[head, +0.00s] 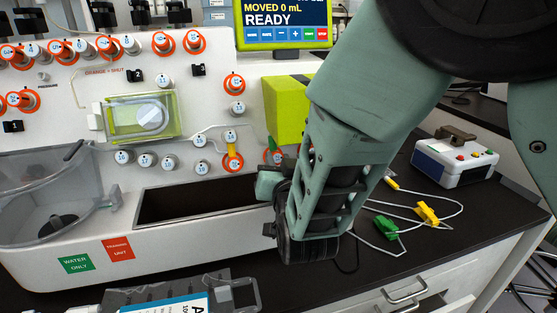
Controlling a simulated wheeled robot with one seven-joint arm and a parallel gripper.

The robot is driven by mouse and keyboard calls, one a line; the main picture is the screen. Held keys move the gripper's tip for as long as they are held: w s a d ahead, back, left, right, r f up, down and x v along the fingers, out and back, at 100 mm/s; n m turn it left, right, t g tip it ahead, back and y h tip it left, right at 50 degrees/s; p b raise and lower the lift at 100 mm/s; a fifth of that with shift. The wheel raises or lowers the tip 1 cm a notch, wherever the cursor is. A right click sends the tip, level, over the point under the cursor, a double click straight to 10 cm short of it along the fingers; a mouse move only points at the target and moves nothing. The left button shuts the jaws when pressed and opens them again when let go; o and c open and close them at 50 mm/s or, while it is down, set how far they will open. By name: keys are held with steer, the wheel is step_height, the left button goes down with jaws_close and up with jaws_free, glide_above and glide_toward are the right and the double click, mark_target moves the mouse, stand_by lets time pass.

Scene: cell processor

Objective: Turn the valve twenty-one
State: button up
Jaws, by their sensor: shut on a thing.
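My gripper (268,186) is at the right part of the white machine's front panel, just right of the dark recess, with its jaws toward the panel. It is shut on a knob there, taken to be valve twenty-one. The knob and its number are hidden behind the jaws and wrist, so its turn angle cannot be seen. An orange-ringed valve with a green part (274,155) shows just above the gripper.
A dark open recess (195,205) and a clear tank (50,195) lie left. A lime box (287,108) is behind my arm. Green (387,227) and yellow (427,213) clamps with tubing lie on the black bench right. A screen (285,22) reads READY.

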steer(key=o, duration=1)
steer(key=s+d+p, duration=0.1)
steer(key=s+p, duration=0.2)
steer(key=s, duration=0.2)
steer(key=s+d+p, duration=0.1)
steer(key=s+p, duration=0.3)
steer(key=s, duration=0.2)
steer(key=s+d+p, duration=0.1)
steer(key=s+p, duration=0.2)
steer(key=s, duration=0.3)
steer(key=shift+s+d, duration=0.1)
